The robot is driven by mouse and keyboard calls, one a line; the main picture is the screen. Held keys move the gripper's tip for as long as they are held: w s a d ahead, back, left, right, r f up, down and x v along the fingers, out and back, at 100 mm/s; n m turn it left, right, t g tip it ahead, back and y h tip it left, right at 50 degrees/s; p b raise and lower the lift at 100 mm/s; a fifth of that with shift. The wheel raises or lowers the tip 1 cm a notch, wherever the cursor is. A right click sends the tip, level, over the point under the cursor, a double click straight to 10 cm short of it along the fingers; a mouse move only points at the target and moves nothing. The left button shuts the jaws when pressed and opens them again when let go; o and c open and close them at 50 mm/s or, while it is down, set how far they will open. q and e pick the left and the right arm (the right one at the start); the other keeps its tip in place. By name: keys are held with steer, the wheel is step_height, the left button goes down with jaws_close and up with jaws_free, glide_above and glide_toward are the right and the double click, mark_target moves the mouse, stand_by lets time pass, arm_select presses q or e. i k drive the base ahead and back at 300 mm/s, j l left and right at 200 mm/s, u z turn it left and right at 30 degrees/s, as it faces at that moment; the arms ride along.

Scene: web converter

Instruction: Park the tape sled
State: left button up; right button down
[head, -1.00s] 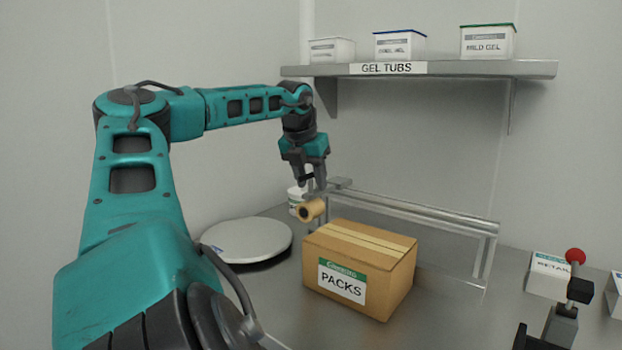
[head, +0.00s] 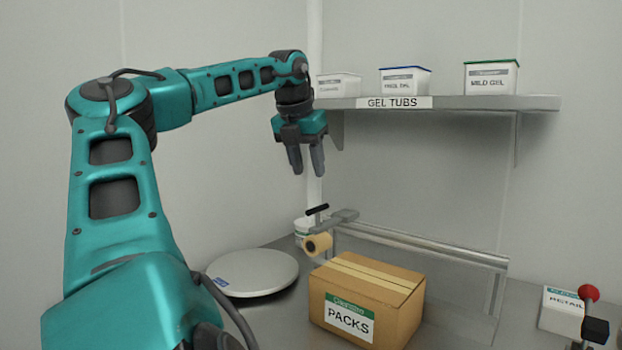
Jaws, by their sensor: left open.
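The tape sled (head: 343,217) sits at the left end of a metal rail (head: 430,246), behind the box. It has a black handle on top and a tan tape roll (head: 317,244) at its front left. My left gripper (head: 307,170) is open and empty, fingers pointing down, in the air above the sled and apart from it. A taped cardboard box (head: 385,300) labelled PACKS stands in front of the rail. My right gripper is not in view.
A round pale plate (head: 252,271) lies left of the box. A white tub (head: 303,228) stands behind the tape roll. A shelf labelled GEL TUBS (head: 480,103) holds three tubs. A RETAIL box (head: 562,308) and a red-knobbed lever (head: 589,293) are at the right.

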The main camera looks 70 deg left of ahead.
mark_target(320, 241)
steer(key=k, duration=1)
